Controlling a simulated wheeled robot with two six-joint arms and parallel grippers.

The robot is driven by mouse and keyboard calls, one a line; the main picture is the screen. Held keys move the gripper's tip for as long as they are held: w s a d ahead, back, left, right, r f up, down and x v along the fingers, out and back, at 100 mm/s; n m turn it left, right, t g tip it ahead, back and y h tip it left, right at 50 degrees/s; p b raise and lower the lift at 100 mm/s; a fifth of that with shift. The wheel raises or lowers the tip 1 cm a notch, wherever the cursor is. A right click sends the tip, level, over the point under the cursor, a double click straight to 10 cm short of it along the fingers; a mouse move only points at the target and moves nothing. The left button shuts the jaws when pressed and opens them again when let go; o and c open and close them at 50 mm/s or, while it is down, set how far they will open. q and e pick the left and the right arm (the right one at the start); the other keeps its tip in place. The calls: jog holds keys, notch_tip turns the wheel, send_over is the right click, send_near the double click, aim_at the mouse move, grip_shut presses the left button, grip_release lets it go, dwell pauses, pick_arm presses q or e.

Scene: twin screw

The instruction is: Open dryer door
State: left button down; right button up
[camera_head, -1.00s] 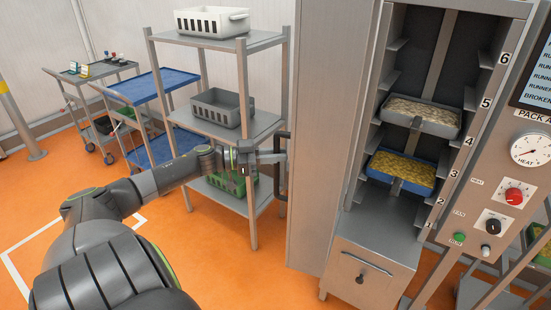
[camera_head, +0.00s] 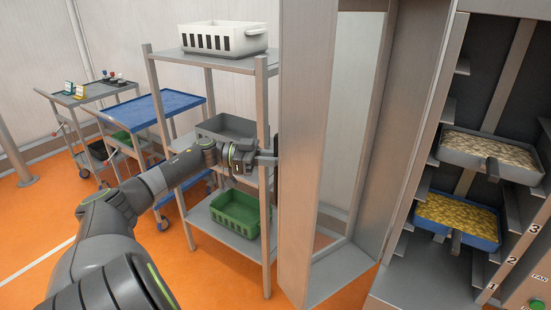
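The grey dryer door (camera_head: 305,170) stands swung open, with its edge towards me and a tall pale framed panel on its face. Inside the dryer, a grey tray (camera_head: 487,152) and a blue tray (camera_head: 455,218), both filled with yellowish pieces, sit on slides one above the other. My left gripper (camera_head: 268,160) is at the door's left side, its fingers reaching the door edge. The door handle is not clearly visible there, and I cannot tell whether the fingers close on it. My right gripper is out of view.
A grey shelf rack (camera_head: 152,95) stands left of the door, close behind my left arm, holding white (camera_head: 222,38), grey (camera_head: 225,128) and green (camera_head: 238,212) baskets. A blue-topped cart (camera_head: 150,110) and a grey cart stand further left. Orange floor is clear in front.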

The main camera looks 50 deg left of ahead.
pick_arm(q)
jog(key=shift+w+a, duration=0.2)
jog(key=shift+a, duration=0.05)
jog(key=c, duration=1.4)
grip_release()
jog(key=shift+w, duration=0.1)
jog(key=shift+c, duration=0.2)
jog(key=b+v, duration=0.3)
jog(key=v, duration=1.4)
jog(key=shift+b, duration=0.3)
jog(key=shift+a+f, duration=0.1)
